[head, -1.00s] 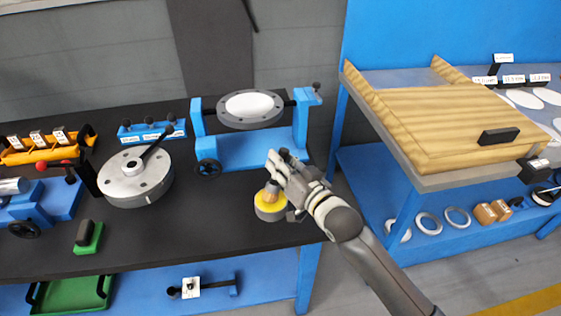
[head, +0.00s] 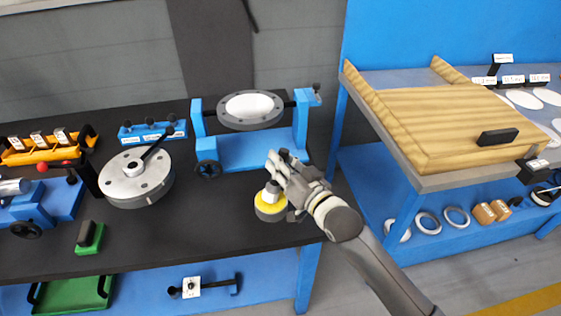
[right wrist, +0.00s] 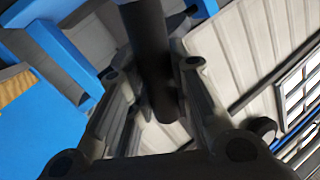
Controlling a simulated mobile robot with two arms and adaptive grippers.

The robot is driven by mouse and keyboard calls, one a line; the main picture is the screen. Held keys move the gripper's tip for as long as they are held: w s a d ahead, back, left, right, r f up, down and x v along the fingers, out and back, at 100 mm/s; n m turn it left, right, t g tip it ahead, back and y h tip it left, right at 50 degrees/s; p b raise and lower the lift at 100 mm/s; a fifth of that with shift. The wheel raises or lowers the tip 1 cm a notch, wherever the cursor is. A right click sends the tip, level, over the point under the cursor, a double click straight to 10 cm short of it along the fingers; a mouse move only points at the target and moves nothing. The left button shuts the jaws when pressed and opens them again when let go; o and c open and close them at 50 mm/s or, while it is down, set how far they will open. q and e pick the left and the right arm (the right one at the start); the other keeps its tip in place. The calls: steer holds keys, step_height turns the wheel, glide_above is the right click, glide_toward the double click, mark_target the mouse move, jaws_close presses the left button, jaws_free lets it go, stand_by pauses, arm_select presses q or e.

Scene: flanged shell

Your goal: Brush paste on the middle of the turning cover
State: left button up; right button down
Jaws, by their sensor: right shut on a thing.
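The cover is a grey flanged ring (head: 283,108) with a pale middle (head: 249,105), held between the posts of a blue stand (head: 240,150) at the back of the dark bench. My right gripper (head: 283,172) is shut on a brush (head: 272,188) in front of the stand. The dark brush handle (right wrist: 150,60) runs between the fingers in the right wrist view. The brush's lower end is at the mouth of a yellow-rimmed pot (head: 270,212); its bristles are hidden. My left gripper is not in view.
A round metal flange (head: 135,185) with a dark handle lies left of the stand. A blue holder (head: 152,133) with several knobs stands behind it. A wooden-topped table (head: 450,125) is at the right. The bench between flange and pot is clear.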

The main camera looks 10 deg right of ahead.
mark_target(281, 152)
steer(key=shift+r+p, duration=3)
steer(key=shift+r, duration=0.25)
